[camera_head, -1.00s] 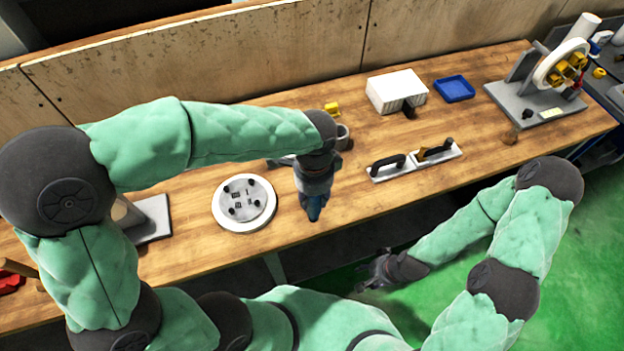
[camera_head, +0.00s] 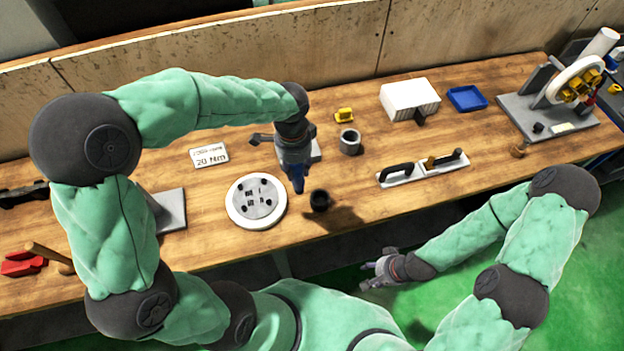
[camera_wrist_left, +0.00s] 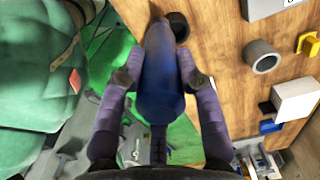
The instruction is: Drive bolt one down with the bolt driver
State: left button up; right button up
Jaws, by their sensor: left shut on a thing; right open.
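My left gripper (camera_head: 296,172) is shut on a blue tool, taken as the bolt driver (camera_wrist_left: 160,85), which points away from the wrist between the fingers. In the head view the driver (camera_head: 298,186) hangs above the table, right of the round white fixture (camera_head: 232,212). The fixture's grey disc (camera_head: 257,199) carries several dark bolts, apart from the driver; I cannot tell which is bolt one. A black cup-like holder (camera_head: 320,201) stands near the table's front edge, close to the driver; it also shows in the wrist view (camera_wrist_left: 178,26). My right gripper (camera_head: 376,272) is open and empty, beyond the table's front edge.
A 20 Nm sign (camera_head: 209,155) lies behind the fixture. A grey plate (camera_head: 171,212) is left of the fixture.

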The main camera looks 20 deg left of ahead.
pick_arm(q)
jog(key=w+a+f+n+p, duration=0.1)
jog(key=w+a+n+p, duration=0.1)
jog(key=a, duration=1.1)
jog(key=shift+w+a+f+n+p, duration=0.15)
jog(key=shift+w+a+n+p, duration=0.2)
jog(key=shift+w+p, duration=0.4)
jog(key=shift+w, duration=0.1)
jog(key=shift+f, duration=0.1)
notch_tip(320, 180, down, 7)
jog(key=b, duration=0.5)
jog(key=shift+f+b, duration=0.3)
jog(key=shift+f, duration=0.2)
dwell(1.0)
jog(key=shift+d+f, duration=0.15)
jog(key=shift+f, duration=0.1)
dwell(1.5)
jog(key=shift+r, duration=0.15)
